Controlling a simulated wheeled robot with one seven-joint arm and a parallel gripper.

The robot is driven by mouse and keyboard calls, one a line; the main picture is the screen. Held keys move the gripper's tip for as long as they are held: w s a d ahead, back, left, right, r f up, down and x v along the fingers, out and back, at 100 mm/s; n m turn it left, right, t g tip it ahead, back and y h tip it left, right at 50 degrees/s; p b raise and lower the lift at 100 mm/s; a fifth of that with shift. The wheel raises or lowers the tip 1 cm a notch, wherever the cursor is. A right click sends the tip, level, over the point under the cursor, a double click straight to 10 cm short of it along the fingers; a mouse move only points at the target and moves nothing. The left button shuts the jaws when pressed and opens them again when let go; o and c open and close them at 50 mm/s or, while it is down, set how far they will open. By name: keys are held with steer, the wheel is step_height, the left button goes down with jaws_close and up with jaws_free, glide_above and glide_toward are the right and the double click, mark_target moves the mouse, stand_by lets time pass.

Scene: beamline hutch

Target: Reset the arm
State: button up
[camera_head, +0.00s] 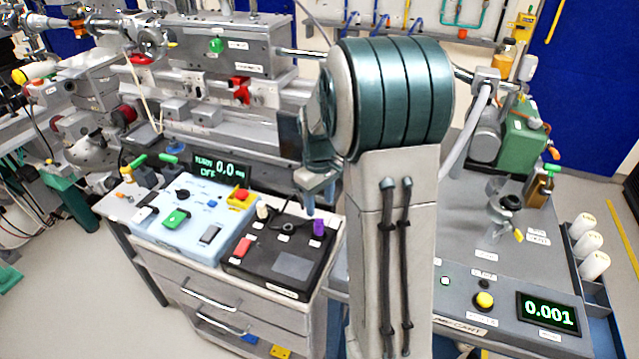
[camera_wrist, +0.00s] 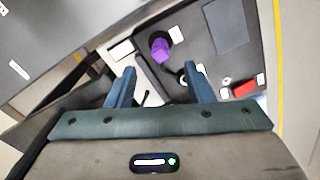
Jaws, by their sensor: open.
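My gripper (camera_head: 318,196) is above the right end of the black control box (camera_head: 268,268) in the head view. In the wrist view my gripper (camera_wrist: 158,80) points down with its two blue fingers apart and nothing between them. A purple knob (camera_head: 319,228) on the black box is just below and beside the fingers. The purple knob (camera_wrist: 159,48) shows just beyond the fingertips in the wrist view, and I see no contact. My arm's teal joint and grey link fill the middle of the head view and hide part of the bench behind.
A light blue control panel (camera_head: 190,215) with a display reading 0.0 stands left of the black box. Beamline equipment (camera_head: 225,50) stands behind. Floor is open at the lower left.

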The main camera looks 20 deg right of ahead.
step_height(320, 180, up, 6)
steer(key=shift+r, duration=0.15)
steer(key=s+a+r+m+t, duration=0.1)
steer(key=s+a, duration=0.4)
steer(key=s, duration=0.5)
steer(key=s+a+r+m+t, duration=0.1)
steer(key=s+a+m+t, duration=0.1)
steer(key=s+a, duration=0.3)
steer(key=s+m, duration=0.1)
steer(key=s, duration=0.3)
steer(key=shift+s, duration=0.35)
steer(key=shift+r, duration=0.1)
